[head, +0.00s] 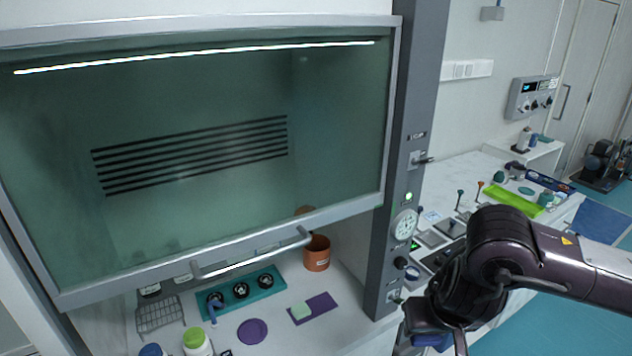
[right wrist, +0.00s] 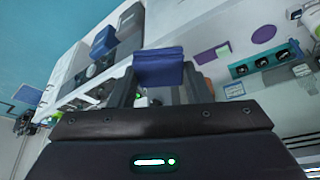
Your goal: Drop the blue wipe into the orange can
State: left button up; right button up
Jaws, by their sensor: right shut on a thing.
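The blue wipe (right wrist: 158,66) is a dark blue folded piece between the fingers of my right gripper (right wrist: 160,88) in the right wrist view. The gripper is shut on it. In the head view a bit of blue, likely the wipe (head: 432,342), shows at the bottom edge under my right wrist; the fingertips are hard to make out there. The orange can (head: 317,252) stands upright on the white worktop of the fume hood, left of my right arm and apart from it. Its top is partly behind the sash handle. My left gripper is not in view.
The raised glass sash (head: 200,150) and its handle (head: 255,257) hang over the worktop. A grey hood post (head: 400,200) stands between the can and my right arm. Near the can are a teal holder (head: 268,287), purple mat (head: 322,305), purple disc (head: 252,331) and green-capped bottle (head: 196,342).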

notch_tip(320, 180, down, 13)
jog(key=b, duration=1.1)
jog(key=shift+b, duration=0.4)
jog(key=shift+d+f, duration=0.1)
